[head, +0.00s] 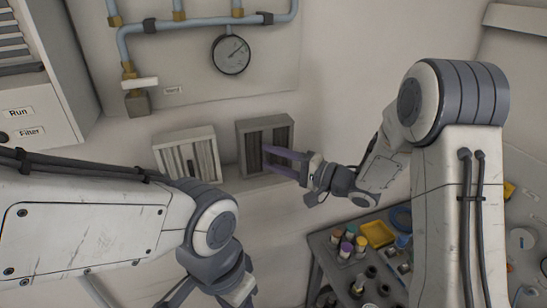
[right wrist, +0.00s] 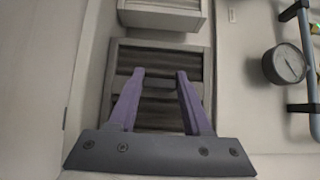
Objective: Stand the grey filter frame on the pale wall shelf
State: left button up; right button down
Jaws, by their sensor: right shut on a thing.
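The grey filter frame (head: 246,134), with dark slats, is upright at the pale wall shelf (head: 243,187), right of a white filter frame (head: 187,134). Its lower edge meets or nearly meets the shelf; I cannot tell if it bears weight there. My right gripper (head: 267,158) reaches in from the right and is shut on the grey frame. In the right wrist view, its purple fingers (right wrist: 160,75) reach the frame's middle bar, and the grey frame (right wrist: 198,60) fills the space behind them. My left gripper (head: 220,285) is low in the head view, its fingertips not clearly shown.
Blue pipes and a round gauge (head: 231,54) are on the wall panel above. A cabinet (head: 35,110) labelled Run and Filter stands at left. A dark bench (head: 325,250) at lower right holds several small bottles and a yellow tray (head: 377,233).

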jog(key=shift+c, duration=1.6)
grip_release()
jog(key=shift+f, duration=0.1)
jog(key=shift+r, duration=0.2)
jog(key=b+v, duration=0.3)
jog(key=v, duration=0.9)
jog(key=shift+b, duration=0.35)
jog(key=shift+w+d, duration=0.1)
